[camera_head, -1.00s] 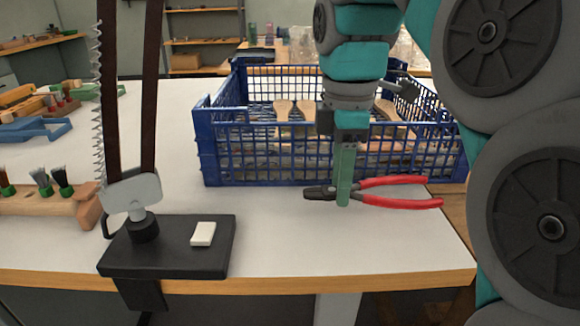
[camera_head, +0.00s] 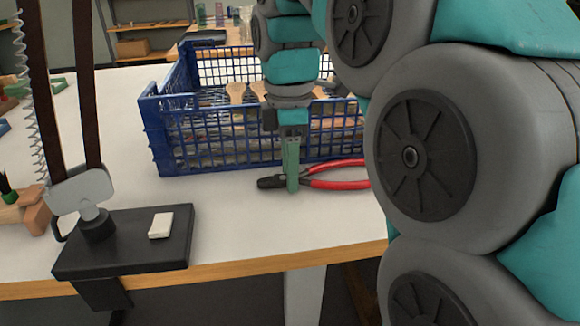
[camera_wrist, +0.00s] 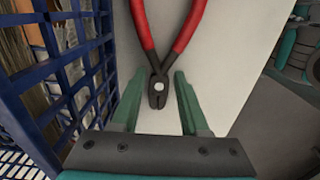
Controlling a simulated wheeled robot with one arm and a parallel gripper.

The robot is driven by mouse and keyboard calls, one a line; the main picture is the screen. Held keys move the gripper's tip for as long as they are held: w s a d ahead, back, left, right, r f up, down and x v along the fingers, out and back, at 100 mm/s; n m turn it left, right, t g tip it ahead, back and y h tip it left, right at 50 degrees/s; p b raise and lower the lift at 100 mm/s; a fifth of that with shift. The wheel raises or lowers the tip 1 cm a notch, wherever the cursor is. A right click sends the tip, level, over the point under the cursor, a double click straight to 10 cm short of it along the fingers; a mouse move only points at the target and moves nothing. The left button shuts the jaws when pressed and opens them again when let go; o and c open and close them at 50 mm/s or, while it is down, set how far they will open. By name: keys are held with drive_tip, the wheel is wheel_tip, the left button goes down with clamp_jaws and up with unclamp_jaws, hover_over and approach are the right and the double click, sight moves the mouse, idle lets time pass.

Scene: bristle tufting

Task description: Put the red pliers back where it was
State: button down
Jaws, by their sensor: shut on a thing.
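The red pliers (camera_head: 340,184) have red handles and a dark head. In the head view they are in front of the blue crate, by the table's right part; my arm hides their handle ends. My gripper (camera_head: 292,186) points down at the pliers' head and is shut on it. In the wrist view the pliers (camera_wrist: 158,82) have their dark head between the two green fingers of my gripper (camera_wrist: 160,92), with the handles spreading away at the top. I cannot tell whether the pliers touch the table or hang just above it.
The blue crate (camera_head: 160,140), holding wooden-handled brushes, stands close behind the pliers. A black-based stand (camera_head: 125,257) with a tall frame and a white block (camera_head: 160,225) is at the front left. The white tabletop (camera_head: 250,215) is clear between the stand and the pliers.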

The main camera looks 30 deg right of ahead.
drive_tip(key=shift+f, duration=0.1)
drive_tip(key=shift+c, duration=2.1)
unclamp_jaws()
drive_tip(key=shift+r+p, duration=1.45)
drive_tip(key=shift+r, duration=2.5)
drive_tip(key=shift+s, duration=0.1)
